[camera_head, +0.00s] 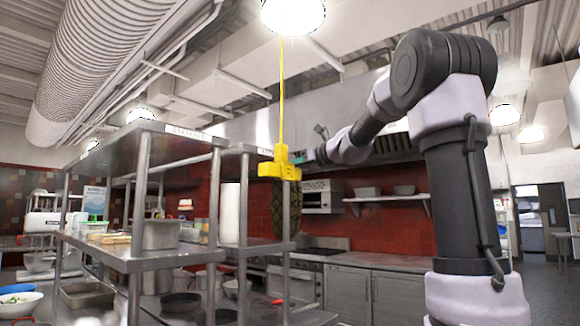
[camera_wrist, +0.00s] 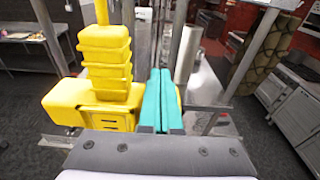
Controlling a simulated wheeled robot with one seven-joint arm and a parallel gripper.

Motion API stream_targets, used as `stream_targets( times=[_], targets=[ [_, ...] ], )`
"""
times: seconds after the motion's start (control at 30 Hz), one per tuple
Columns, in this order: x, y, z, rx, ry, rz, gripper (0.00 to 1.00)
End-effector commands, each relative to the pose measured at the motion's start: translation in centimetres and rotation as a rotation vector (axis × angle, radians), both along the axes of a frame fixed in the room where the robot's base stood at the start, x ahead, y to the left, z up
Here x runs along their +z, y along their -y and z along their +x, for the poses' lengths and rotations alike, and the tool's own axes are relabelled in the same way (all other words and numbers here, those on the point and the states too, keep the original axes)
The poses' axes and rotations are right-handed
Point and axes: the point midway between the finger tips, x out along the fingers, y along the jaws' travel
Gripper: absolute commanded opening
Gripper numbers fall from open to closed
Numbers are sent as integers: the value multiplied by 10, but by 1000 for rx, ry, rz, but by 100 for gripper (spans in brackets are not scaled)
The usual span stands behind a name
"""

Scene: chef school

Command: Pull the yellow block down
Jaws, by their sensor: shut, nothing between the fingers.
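The yellow block (camera_head: 279,166) hangs in the air from a thin yellow cord (camera_head: 281,90) that runs up to a bright ceiling lamp. In the wrist view the yellow block (camera_wrist: 92,92) fills the left side, with a stepped upper part and a wider lower part. My gripper (camera_head: 299,160) is right beside the block, at its right side. In the wrist view its teal fingers (camera_wrist: 161,90) are together, with nothing seen between them. The fingers are just right of the block's lower part; I cannot tell whether they touch it.
A metal shelf unit (camera_head: 140,262) with pans and containers stands at the left, near the block. Behind are a counter with cabinets (camera_head: 372,292), a wall shelf (camera_head: 388,199) with bowls, and a red tiled wall. Open floor lies at the right.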

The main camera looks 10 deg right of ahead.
Motion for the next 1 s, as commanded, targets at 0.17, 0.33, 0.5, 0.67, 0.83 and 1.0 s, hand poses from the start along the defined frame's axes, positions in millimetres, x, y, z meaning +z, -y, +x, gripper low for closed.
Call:
stream_targets(
  times=[0.17,0.33,0.5,0.67,0.83,1.0],
  targets=[
    [-5,0,0,1,-2,0,0],
    [-22,0,0,1,-4,1,0],
    [-40,0,0,2,-5,0,0],
    [-46,-1,0,1,-2,-1,0],
    [-35,0,0,1,0,-2,0],
    [-21,0,0,0,1,-2,0]
  ],
)
